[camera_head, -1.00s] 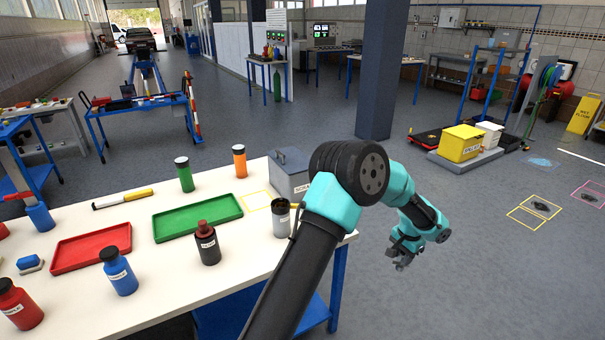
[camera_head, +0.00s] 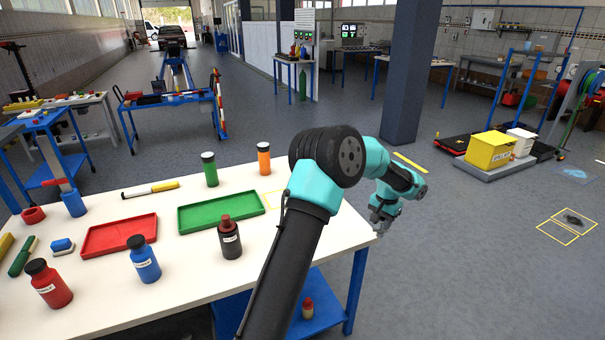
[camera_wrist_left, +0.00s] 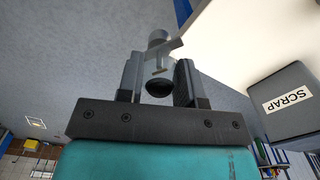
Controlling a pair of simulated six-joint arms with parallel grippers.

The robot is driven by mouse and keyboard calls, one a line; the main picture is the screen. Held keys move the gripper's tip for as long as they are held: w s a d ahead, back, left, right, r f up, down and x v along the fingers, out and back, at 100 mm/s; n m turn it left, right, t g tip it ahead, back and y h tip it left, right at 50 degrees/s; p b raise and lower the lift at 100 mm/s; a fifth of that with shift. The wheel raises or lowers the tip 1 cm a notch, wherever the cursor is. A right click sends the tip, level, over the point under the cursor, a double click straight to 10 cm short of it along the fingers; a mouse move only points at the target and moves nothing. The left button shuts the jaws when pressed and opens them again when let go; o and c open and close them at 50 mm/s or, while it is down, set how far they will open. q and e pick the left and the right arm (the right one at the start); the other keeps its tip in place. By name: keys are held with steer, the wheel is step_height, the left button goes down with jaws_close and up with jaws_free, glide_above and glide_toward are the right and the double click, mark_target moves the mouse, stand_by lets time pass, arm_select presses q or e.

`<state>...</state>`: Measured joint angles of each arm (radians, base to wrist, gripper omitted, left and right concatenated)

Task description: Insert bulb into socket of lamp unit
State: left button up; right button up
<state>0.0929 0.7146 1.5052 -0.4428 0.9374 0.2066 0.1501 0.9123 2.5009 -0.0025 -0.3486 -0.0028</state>
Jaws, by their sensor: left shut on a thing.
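My left gripper (camera_head: 380,228) hangs just past the right end of the white table, its fingers pointing down. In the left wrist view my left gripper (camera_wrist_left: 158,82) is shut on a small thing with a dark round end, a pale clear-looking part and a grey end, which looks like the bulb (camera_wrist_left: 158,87). The held thing is too small to make out in the head view. No lamp unit or socket can be made out in either view. My right gripper is out of view.
The white table (camera_head: 190,285) holds a red tray (camera_head: 118,235), a green tray (camera_head: 220,211) and several bottles. A grey SCRAP box (camera_wrist_left: 290,100) shows in the wrist view. A dark pillar (camera_head: 405,75) stands behind. Open floor lies right.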

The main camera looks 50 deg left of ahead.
arm_select(q)
steer(key=s+a+r+n, duration=0.2)
steer(key=s+a+r, duration=0.2)
steer(key=a, duration=0.5)
steer(key=s+a+r+n, duration=0.2)
steer(key=s+a+r, duration=0.1)
steer(key=a, duration=0.5)
steer(key=s+a+r+n, duration=0.2)
steer(key=s+a+r, duration=0.2)
steer(key=a, duration=0.5)
steer(key=shift+s+a+r, duration=0.35)
steer(key=shift+r, duration=0.1)
steer(key=shift+f, duration=0.1)
steer(key=shift+f, duration=2.8)
steer(key=shift+f, duration=1.5)
steer(key=o, duration=1)
step_height(320, 180, up, 17)
steer(key=shift+r, duration=0.2)
